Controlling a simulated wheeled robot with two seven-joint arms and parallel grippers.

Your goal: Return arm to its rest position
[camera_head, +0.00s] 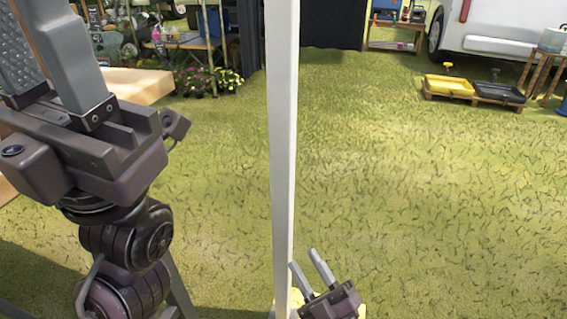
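My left gripper (44,45) is large and close in the left of the head view, its fingers pointing up. The two grey fingers stand apart, and their tips are cut off by the top edge. No object shows clearly between them. My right gripper (311,262) is small, low in the middle, just right of a pale upright post (283,150). Its two thin grey fingers point up and to the left with a gap between them, empty. Most of the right arm is out of view.
A light wooden tabletop (135,84) lies behind my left gripper. Potted flowers (210,80) stand at the back left. Yellow and black trays (449,85) rest on a low pallet at the back right, near a white vehicle (500,30). Open grass (430,190) fills the right.

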